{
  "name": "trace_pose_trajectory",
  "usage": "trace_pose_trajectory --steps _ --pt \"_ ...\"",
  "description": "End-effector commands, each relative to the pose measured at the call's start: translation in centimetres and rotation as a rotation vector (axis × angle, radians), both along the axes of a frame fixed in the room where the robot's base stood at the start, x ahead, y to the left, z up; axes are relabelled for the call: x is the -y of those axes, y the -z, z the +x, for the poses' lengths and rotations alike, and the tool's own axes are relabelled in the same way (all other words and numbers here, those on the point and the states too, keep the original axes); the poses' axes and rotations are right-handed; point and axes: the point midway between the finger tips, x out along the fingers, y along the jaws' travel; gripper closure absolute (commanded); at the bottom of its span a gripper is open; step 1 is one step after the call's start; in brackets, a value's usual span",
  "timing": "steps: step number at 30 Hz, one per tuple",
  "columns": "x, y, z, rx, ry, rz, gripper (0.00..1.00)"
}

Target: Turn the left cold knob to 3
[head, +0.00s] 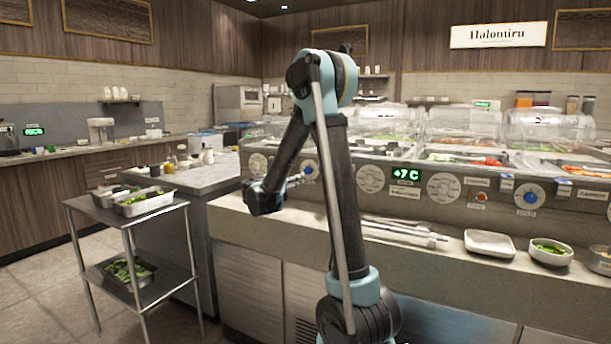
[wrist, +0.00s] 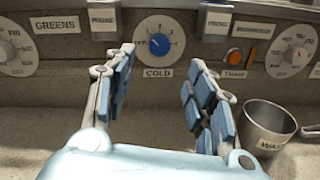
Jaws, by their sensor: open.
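The left cold knob (wrist: 159,44) is blue and sits at the centre of a round white dial, with a COLD label below it, at the top middle of the wrist view. It also shows in the head view (head: 310,167), on the counter's front panel just beyond my gripper. Its pointer is too small to read for certain. My gripper (wrist: 160,62) is open, with its blue-padded fingers to the left and right of the dial in the picture. The fingers are apart from the knob and nothing is between them. In the head view my gripper (head: 291,182) faces the panel.
A white GREENS dial (wrist: 14,46) is left of the cold dial. An orange switch (wrist: 233,57) and another white dial (wrist: 292,51) are to its right. A metal cup (wrist: 265,128) stands close to the right finger. A second blue knob (head: 530,197) is farther right.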

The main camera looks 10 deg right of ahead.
Motion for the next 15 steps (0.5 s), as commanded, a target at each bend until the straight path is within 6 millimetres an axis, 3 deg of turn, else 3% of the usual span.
trace_pose_trajectory --steps 15 --pt "5.5 0.0 6.7 0.000 0.003 0.001 0.50"
